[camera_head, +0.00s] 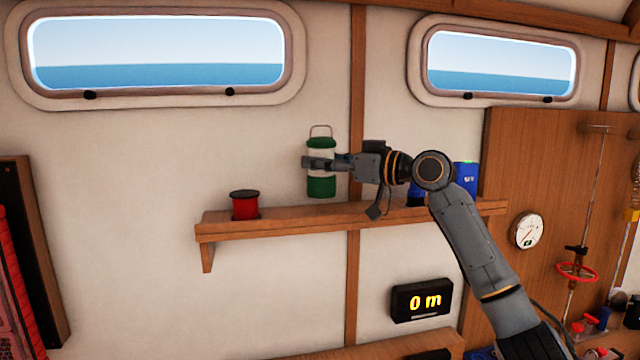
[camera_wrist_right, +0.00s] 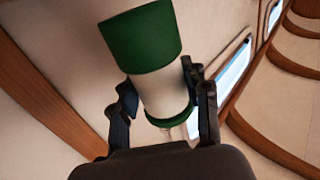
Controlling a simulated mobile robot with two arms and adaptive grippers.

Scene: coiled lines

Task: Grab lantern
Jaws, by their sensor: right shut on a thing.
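The lantern (camera_head: 321,185) is a green and white cylinder with a wire handle on top. It is upright in the head view, just above the wooden shelf (camera_head: 290,222); I cannot tell whether its base clears the shelf fully. My right gripper (camera_head: 318,163) reaches in from the right and is shut around the lantern's white middle. In the right wrist view the two fingers (camera_wrist_right: 163,103) press on either side of the lantern (camera_wrist_right: 142,45). My left gripper is not in view.
A red spool-like object (camera_head: 244,205) stands on the shelf to the left. Blue objects (camera_head: 466,177) stand to the right, partly behind my arm. A display reading 0 m (camera_head: 421,300) hangs below the shelf. A gauge (camera_head: 528,231) is on the wood panel at right.

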